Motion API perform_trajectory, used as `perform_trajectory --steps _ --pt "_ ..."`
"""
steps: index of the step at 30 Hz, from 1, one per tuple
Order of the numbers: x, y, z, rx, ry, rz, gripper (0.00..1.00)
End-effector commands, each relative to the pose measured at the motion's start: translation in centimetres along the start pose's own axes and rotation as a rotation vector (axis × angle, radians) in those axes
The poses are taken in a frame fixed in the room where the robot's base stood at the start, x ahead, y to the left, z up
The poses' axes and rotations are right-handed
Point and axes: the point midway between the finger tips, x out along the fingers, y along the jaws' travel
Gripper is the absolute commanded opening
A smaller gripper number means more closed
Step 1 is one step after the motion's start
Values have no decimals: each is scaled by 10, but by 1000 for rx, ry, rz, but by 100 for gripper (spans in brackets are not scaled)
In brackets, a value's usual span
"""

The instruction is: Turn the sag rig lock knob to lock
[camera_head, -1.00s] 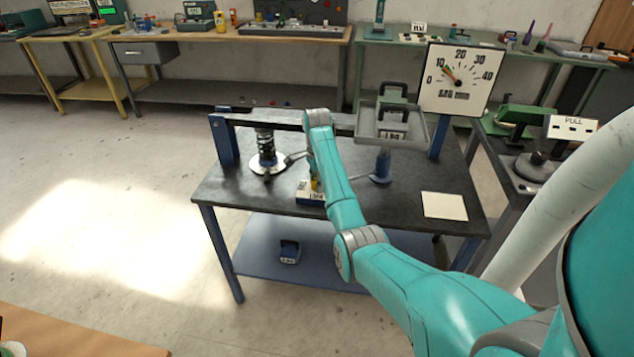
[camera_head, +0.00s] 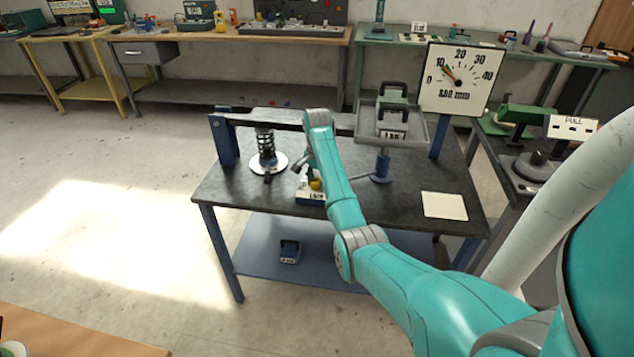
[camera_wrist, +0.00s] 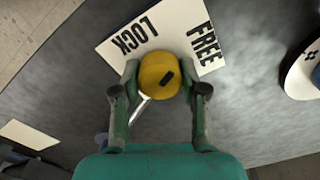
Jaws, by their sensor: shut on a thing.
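My gripper (camera_wrist: 163,80) is shut on the knob, one finger on each side. In the head view the knob (camera_head: 315,185) shows low at the front of the rig bench, and my arm hides most of the gripper.
The rig bench (camera_head: 300,200) carries a spring (camera_head: 265,145) on a round base at left, a tray (camera_head: 365,128) with a weight, and a dial (camera_head: 457,80) at right. A white card (camera_head: 444,206) lies front right. Floor at left is clear.

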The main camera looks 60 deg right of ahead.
Motion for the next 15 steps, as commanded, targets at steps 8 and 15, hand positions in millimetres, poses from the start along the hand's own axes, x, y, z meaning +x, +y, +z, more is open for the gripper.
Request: perform_trajectory --steps 8,15 --pt "0 0 0 -263 0 0 8" --pt "0 0 0 -490 0 0 8"
